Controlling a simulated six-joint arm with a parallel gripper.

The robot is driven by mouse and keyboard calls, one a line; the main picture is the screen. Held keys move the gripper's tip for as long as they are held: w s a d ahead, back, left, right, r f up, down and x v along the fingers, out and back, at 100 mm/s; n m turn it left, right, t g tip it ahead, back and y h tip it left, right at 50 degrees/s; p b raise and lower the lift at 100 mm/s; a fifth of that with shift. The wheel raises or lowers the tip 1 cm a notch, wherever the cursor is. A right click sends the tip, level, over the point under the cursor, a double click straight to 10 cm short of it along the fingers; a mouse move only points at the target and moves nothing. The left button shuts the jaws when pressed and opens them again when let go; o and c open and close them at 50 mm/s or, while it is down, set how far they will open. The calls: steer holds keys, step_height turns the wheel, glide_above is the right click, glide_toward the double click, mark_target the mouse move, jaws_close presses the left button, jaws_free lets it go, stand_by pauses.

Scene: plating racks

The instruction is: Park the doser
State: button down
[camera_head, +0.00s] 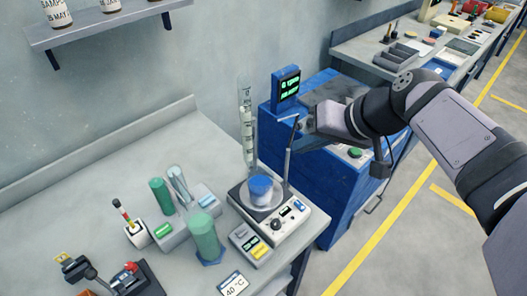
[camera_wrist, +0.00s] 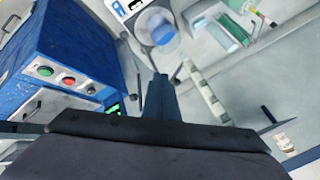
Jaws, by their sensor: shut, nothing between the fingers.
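No part is labelled as the doser. A tall clear ruled tube with pale segments (camera_head: 247,125) stands upright behind the hotplate and may be it; it also shows in the wrist view (camera_wrist: 206,92). A thin grey post with a bent top (camera_head: 288,158) rises beside the hotplate. A beaker of blue liquid (camera_head: 260,188) sits on the round plate of the hotplate (camera_head: 283,226); the beaker shows at the top of the wrist view (camera_wrist: 164,36). My gripper (camera_head: 303,124) is shut and empty, close to the post's top; whether they touch is unclear. Its fingers (camera_wrist: 161,84) point toward the beaker side.
A blue cabinet (camera_head: 345,190) with a green-lit display (camera_head: 289,87) stands right of the bench. Green cylinders (camera_head: 204,237), a small keypad box (camera_head: 251,245) and a 40 °C sign (camera_head: 233,285) are on the bench. The bench's back left is clear.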

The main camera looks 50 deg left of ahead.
steer(key=s+a+f+p, duration=0.3)
steer(key=a+f+p, duration=0.2)
steer(key=a+f, duration=0.2)
steer(key=shift+a, duration=1.1)
steer(key=shift+s, duration=0.15)
